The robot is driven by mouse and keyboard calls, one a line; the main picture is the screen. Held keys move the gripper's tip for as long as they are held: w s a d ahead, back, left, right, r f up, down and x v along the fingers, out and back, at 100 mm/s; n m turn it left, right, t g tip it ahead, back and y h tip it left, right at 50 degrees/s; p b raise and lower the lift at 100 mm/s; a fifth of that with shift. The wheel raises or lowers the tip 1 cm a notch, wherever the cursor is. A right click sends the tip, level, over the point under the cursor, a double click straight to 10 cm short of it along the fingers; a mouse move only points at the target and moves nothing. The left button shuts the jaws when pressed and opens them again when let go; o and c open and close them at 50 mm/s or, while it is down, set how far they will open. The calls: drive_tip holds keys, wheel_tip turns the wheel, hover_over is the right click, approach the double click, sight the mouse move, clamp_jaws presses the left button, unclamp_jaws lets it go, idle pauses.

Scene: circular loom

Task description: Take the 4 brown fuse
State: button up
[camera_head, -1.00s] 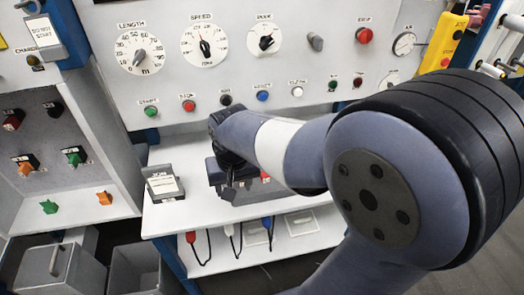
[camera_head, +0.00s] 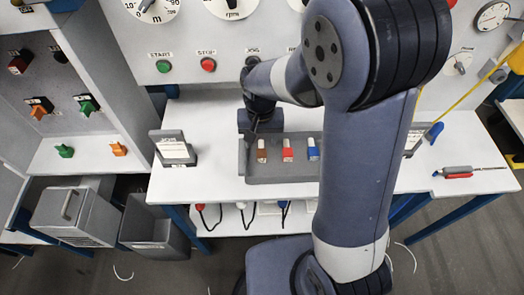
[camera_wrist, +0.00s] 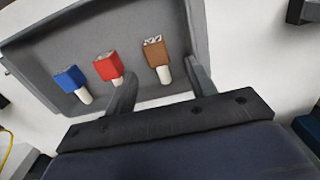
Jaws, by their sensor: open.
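The brown fuse (camera_head: 262,150) stands at the left in a grey tray (camera_head: 290,170) on the white shelf, beside a red fuse (camera_head: 287,150) and a blue fuse (camera_head: 313,150). In the wrist view, the brown fuse (camera_wrist: 156,52) has a brown top and a white end pointing toward my gripper (camera_wrist: 162,68). My gripper is open and empty, its two fingers either side of the line to the brown fuse. I cannot tell how far above it they are. In the head view my gripper (camera_head: 254,124) is partly hidden at the tray's left end.
A grey sign holder (camera_head: 173,148) stands left of the tray. Panel buttons (camera_head: 208,65) and dials are behind. A screwdriver (camera_head: 458,172) and a blue-handled tool (camera_head: 436,133) lie right. Cables hang below the shelf. Grey bins (camera_head: 75,215) stand at lower left.

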sight(261, 152)
drive_tip(key=f, duration=0.4)
drive_tip(key=shift+s+d+f+p, duration=0.1)
drive_tip(key=shift+s+f+p, duration=0.15)
drive_tip(key=shift+f+p, duration=0.15)
drive_tip(key=c, duration=1.1)
